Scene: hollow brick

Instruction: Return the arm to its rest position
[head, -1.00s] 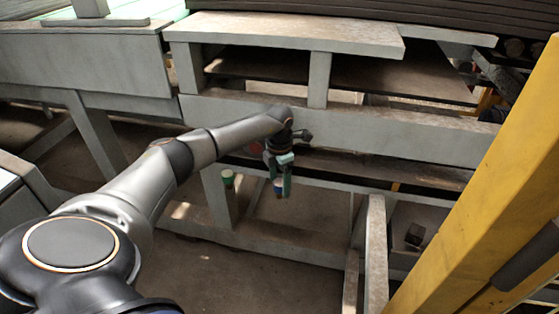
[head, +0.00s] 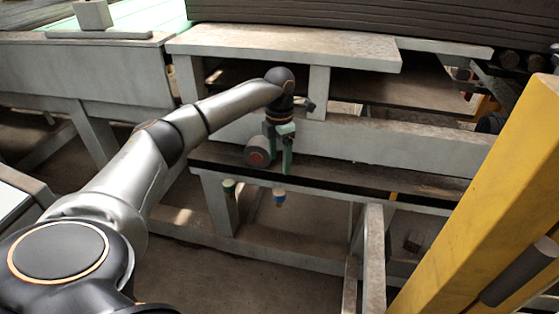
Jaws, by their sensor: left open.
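My left arm reaches in from the lower left of the head view. Its gripper (head: 280,160) points down in front of the grey bench, with its teal fingers apart. Nothing shows between the fingers. A grey round thing with a red centre (head: 257,152) appears just left of the fingers; I cannot tell whether they touch. My right gripper is not in view.
The grey bench (head: 290,42) spans the back. A yellow post (head: 485,205) slants up at right. A small dark block (head: 412,243) lies low at right.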

